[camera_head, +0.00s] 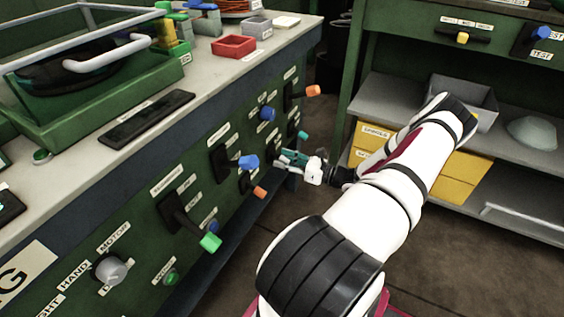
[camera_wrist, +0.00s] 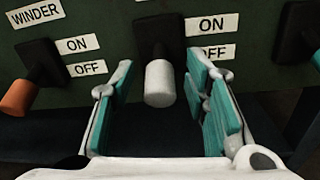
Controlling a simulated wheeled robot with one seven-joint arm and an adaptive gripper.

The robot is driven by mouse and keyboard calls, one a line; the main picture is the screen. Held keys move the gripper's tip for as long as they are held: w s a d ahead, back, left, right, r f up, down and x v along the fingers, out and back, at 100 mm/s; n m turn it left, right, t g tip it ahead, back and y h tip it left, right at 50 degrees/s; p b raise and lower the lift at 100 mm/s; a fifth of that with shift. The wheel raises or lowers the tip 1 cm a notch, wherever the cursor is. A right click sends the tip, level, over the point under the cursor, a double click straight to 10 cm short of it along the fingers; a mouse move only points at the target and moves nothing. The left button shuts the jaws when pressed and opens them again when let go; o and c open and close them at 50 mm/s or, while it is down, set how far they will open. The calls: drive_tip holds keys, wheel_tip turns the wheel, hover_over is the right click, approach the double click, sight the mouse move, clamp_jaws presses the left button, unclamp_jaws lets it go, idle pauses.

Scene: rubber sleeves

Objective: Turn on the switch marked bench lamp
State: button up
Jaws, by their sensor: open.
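In the wrist view, a switch with a black base and a pale grey lever (camera_wrist: 159,84) stands straight ahead, with ON and OFF labels to its right. Its lever points downward and out, on the OFF side. Its name label is outside the view, and I cannot read a bench lamp label anywhere. My gripper (camera_wrist: 160,88) is open, with teal-padded fingers on either side of the lever and a gap visible on both sides. In the head view my gripper (camera_head: 297,159) is at the right end of the green panel (camera_head: 225,190), hiding the switch there.
Left of the lever in the wrist view is the WINDER switch with an orange lever (camera_wrist: 18,98). Another teal-topped part edges in at the right. The panel carries several other levers, including a blue one (camera_head: 247,162) and a green one (camera_head: 210,242). Shelving (camera_head: 380,95) stands at the right.

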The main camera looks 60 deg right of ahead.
drive_tip(key=shift+w, duration=0.55)
clamp_jaws()
